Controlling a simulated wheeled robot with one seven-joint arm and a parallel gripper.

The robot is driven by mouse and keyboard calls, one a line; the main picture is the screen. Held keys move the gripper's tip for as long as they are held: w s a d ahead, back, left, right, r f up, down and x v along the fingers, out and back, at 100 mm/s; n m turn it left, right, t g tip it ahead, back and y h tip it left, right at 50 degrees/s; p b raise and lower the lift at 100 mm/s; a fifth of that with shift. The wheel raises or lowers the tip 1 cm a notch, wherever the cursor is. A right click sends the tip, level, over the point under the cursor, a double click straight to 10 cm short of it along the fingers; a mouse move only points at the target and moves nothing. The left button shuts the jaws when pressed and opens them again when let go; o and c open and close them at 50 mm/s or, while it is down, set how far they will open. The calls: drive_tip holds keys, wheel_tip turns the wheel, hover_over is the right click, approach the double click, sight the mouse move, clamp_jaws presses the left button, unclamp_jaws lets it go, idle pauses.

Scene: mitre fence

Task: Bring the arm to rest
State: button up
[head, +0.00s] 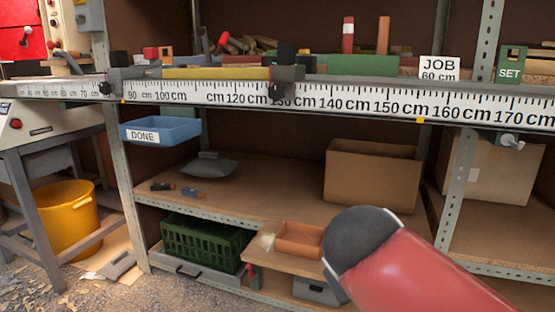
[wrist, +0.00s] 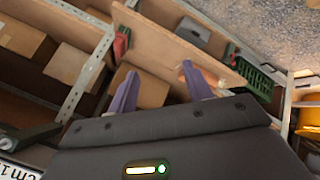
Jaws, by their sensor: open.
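My arm (head: 415,270), red with a dark grey rounded end, reaches in from the lower right of the head view, in front of the lower shelves. My gripper (wrist: 159,70) shows in the wrist view as two purple fingers standing well apart, open, with nothing between them. A wooden board and a cardboard box lie beyond the fingers. The gripper cannot be made out in the head view. I cannot tell how close the fingers are to the board.
A long ruled fence (head: 350,102) crosses the shelving above my arm. A blue DONE tray (head: 160,131) hangs below it. A cardboard box (head: 372,175), green crate (head: 205,244) and orange tray (head: 299,240) stand on the shelves. A yellow bucket (head: 66,220) is at left.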

drive_tip(key=s+d+f+m+g+y, duration=0.15)
drive_tip(key=s+f+m+y, duration=0.25)
drive_tip(key=s+f, duration=0.6)
wheel_tip(320, 180, up, 13)
drive_tip(key=w+p, duration=0.1)
drive_tip(key=p, duration=1.2)
drive_tip(key=shift+w+a+f, duration=0.2)
drive_tip(key=shift+w+a, duration=0.1)
drive_tip(key=shift+w, duration=0.1)
